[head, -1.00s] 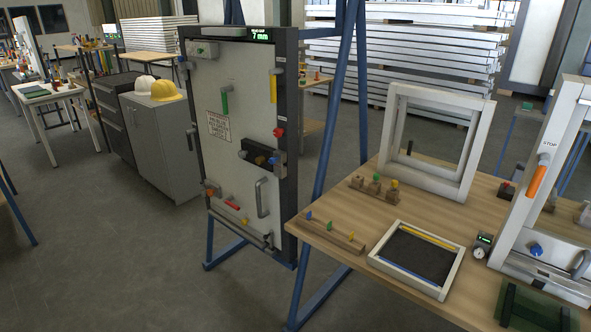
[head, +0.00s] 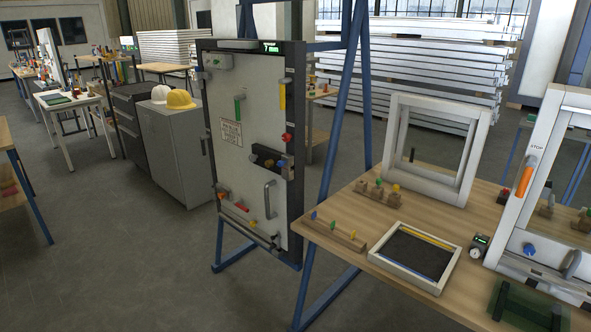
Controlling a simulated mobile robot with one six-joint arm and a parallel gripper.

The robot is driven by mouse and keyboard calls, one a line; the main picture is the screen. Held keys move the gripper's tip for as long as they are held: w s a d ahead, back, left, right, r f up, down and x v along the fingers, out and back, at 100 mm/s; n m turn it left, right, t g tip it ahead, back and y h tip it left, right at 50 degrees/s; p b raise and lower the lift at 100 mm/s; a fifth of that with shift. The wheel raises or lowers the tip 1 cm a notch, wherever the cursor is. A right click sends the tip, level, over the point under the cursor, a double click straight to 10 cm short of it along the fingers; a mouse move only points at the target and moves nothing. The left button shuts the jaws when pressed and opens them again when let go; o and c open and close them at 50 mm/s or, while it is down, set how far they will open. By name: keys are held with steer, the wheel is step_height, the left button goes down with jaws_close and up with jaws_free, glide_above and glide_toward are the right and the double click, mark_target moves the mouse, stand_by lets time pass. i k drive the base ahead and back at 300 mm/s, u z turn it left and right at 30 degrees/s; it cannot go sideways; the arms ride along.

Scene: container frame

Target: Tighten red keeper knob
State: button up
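A grey door panel (head: 225,165) stands upright in a dark frame on a blue stand. A red knob (head: 287,137) sits on the frame's right edge, at about mid-height. A green handle (head: 239,108) and a yellow handle (head: 282,96) are higher up. A dark latch block (head: 268,157) and a grey pull handle (head: 269,198) are below the red knob. My gripper is not in view. I cannot tell how tight the red knob is.
A wooden table (head: 345,205) on the right holds a white frame (head: 391,140), a dark-bottomed tray (head: 375,254) and peg blocks. Blue stand legs (head: 313,260) reach the floor beside it. A grey cabinet (head: 178,160) stands left. The floor (head: 120,265) at front left is clear.

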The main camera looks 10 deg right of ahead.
mark_target(286, 138)
steer(key=u, duration=0.1)
steer(key=i, duration=0.95)
steer(key=z, duration=0.05)
